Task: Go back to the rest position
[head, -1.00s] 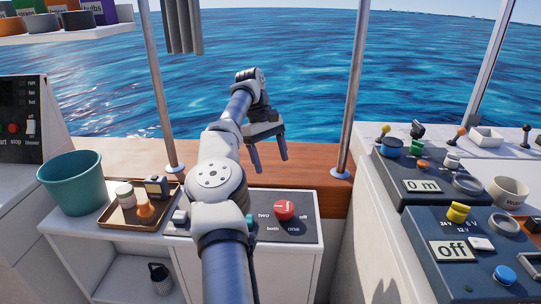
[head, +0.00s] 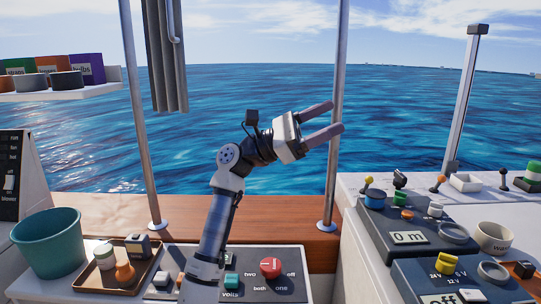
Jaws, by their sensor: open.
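My arm rises from the lower middle, in front of the panel (head: 291,290) with the red knob (head: 270,267). The arm covers part of this panel.
A teal bucket (head: 47,243) and a brown tray (head: 98,275) with small items stand at left. Metal posts (head: 142,120) rise from the sill (head: 275,242). Control boxes (head: 380,240) and a mug (head: 493,236) are at right. A shelf (head: 50,95) hangs upper left.

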